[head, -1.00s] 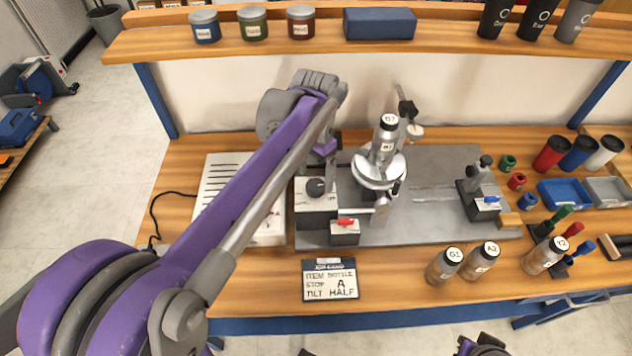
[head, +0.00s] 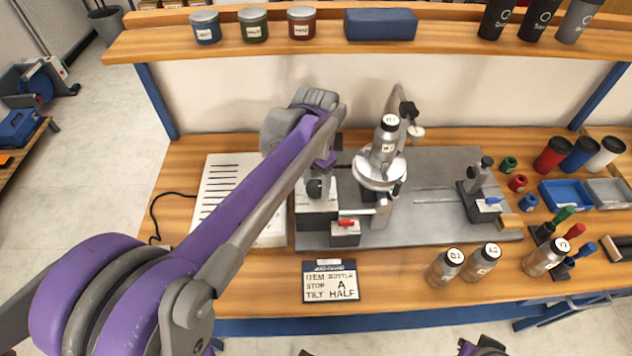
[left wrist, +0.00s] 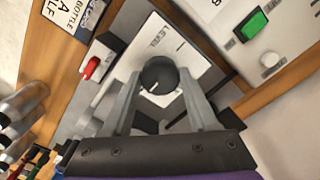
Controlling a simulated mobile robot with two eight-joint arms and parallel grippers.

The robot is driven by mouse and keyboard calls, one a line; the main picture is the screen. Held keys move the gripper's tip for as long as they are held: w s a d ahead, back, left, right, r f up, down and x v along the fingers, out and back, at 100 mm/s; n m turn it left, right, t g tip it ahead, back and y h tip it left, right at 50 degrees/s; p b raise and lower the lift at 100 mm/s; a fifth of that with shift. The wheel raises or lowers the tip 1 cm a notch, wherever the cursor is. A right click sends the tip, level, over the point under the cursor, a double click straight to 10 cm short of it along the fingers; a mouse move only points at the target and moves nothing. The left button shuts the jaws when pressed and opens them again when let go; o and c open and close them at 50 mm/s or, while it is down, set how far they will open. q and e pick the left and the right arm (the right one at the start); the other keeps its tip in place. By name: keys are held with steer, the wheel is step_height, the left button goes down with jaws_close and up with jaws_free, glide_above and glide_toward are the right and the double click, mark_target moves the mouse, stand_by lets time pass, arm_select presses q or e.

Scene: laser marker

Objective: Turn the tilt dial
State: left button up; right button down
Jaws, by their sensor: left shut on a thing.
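The tilt dial (left wrist: 158,76) is a dark round knob on a white-topped block (head: 312,214) at the left end of the grey machine plate. In the left wrist view the plate beside it reads "LEVEL", and a pale mark shows on the knob. My left gripper (left wrist: 158,88) is shut on the dial, one finger on each side. In the head view my left gripper (head: 318,181) stands over the block and partly hides the knob. A bottle (head: 385,140) sits tilted in the round white holder (head: 380,172) to the right. My right gripper is not clearly visible.
A card (head: 330,281) reads "ITEM BOTTLE, STOP A, TILT HALF". A white control box (head: 222,180) lies left, and several loose bottles (head: 445,268) stand front right.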

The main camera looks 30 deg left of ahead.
arm_select(q)
steer(key=shift+c, duration=0.9)
steer(key=shift+n, duration=0.3)
steer(key=n, duration=0.3)
steer(key=shift+n, duration=0.3)
steer(key=n, duration=0.4)
steer(key=shift+n, duration=0.3)
steer(key=n, duration=0.4)
steer(key=shift+p, duration=0.3)
steer(key=n, duration=0.4)
steer(key=shift+n, duration=0.6)
